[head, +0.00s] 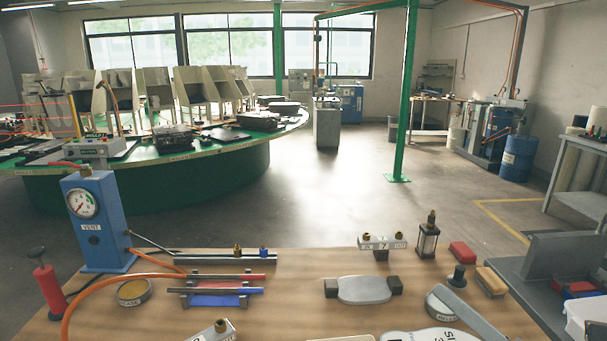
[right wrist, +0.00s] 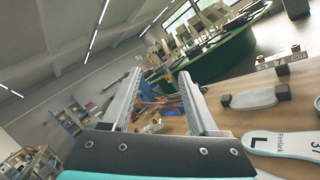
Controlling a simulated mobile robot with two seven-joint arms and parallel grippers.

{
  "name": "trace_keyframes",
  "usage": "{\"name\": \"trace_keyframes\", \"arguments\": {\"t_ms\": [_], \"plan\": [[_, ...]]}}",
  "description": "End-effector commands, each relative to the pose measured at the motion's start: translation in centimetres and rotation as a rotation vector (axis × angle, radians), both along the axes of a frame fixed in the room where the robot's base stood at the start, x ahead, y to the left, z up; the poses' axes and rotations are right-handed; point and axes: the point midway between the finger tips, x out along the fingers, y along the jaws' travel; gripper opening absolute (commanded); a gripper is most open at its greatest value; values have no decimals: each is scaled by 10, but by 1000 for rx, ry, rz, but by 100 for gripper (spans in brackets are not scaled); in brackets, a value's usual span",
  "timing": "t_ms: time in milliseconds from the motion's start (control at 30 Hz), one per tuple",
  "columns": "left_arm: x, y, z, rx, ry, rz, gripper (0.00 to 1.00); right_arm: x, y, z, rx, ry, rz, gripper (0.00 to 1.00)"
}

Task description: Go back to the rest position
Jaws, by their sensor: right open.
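My right gripper (right wrist: 160,73) shows in the right wrist view. Its two long grey fingers stand well apart, with nothing held between them. The fingers point out over the workroom, and the tabletop lies to the right of them in that view. I cannot clearly pick out the right gripper in the head view. My left gripper does not show in either view. The wooden tabletop (head: 300,270) lies in front of me in the head view.
On the table stand a blue vent box with a gauge (head: 98,222), a grey pad between dark blocks (head: 363,289), a labelled valve block (head: 382,243) and a white insole (right wrist: 290,145). A green round carousel (head: 170,185) stands beyond. Open floor (head: 340,195) lies behind the table.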

Motion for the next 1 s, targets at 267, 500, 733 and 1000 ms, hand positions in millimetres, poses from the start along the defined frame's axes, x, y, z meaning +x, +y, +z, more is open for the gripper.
{"name": "trace_keyframes", "arguments": {"t_ms": [267, 500, 733, 1000], "plan": [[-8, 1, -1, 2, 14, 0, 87, 18, -42, -19, 590, 267, -299, 60], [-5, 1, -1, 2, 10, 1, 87, 8, -67, -81, 1072, 551, -557, 60], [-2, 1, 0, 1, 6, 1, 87, -33, -55, -160, 1478, 864, -829, 60], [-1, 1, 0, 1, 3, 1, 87, -109, -4, -229, 1792, 1237, -1170, 60]]}}
